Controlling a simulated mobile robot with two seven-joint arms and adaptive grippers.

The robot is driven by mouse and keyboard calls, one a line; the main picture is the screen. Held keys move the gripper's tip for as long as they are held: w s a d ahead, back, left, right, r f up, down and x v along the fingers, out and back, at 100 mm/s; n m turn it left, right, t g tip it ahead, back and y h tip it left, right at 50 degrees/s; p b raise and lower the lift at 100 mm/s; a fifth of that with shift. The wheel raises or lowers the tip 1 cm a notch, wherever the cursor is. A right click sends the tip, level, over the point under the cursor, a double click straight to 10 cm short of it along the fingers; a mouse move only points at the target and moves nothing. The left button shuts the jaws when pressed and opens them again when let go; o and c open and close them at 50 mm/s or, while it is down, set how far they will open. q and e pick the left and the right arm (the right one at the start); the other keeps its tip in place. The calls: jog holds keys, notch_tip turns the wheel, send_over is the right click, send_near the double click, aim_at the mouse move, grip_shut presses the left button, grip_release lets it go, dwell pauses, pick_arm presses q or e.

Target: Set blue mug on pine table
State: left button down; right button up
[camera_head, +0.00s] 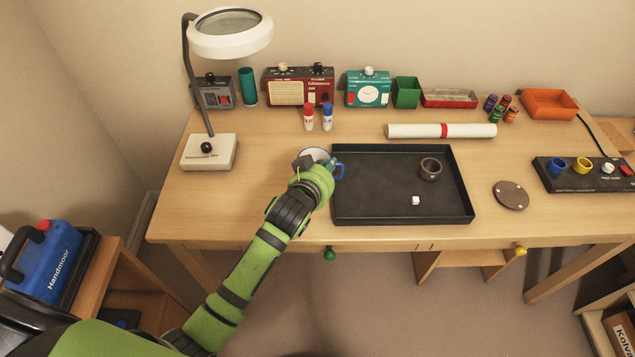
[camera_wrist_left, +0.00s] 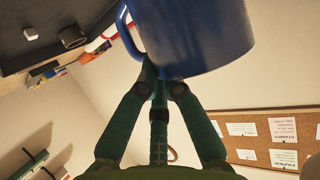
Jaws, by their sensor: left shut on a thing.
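The blue mug (camera_wrist_left: 200,38) fills the top of the left wrist view, with its handle at the left. My left gripper (camera_wrist_left: 158,82) is shut on it, its green fingers meeting at the mug's side near the handle. In the head view my left gripper (camera_head: 322,167) is over the light wooden table (camera_head: 270,150), just left of the black tray. Only the mug's blue handle side (camera_head: 339,170) and part of a pale rim show there; my wrist hides the rest. I cannot tell whether the mug touches the table. My right gripper is not in view.
The black tray (camera_head: 385,215) holds a brown cup (camera_head: 430,169) and a white cube (camera_head: 416,201). A magnifier lamp (camera_head: 208,152) stands left. Red and blue bottles (camera_head: 318,117) and a white roll (camera_head: 415,131) are behind. A brown disc (camera_head: 510,195) lies right.

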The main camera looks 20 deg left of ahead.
pick_arm(q)
jog(key=shift+s+a+f+p, duration=0.1)
jog(key=shift+s+a+f, duration=0.35)
jog(key=shift+f, duration=0.55)
jog(key=shift+s+a+f+p, duration=0.15)
jog(key=shift+s+a+f, duration=0.25)
jog(key=shift+f, duration=0.6)
jog(key=shift+s+a+f+p, duration=0.1)
jog(key=shift+s+a+f, duration=0.3)
jog(key=shift+f, duration=0.6)
jog(key=c, duration=1.4)
grip_release()
jog(key=shift+s+f, duration=0.1)
jog(key=shift+f, duration=0.1)
jog(key=shift+r, duration=0.15)
jog(key=v, duration=1.2)
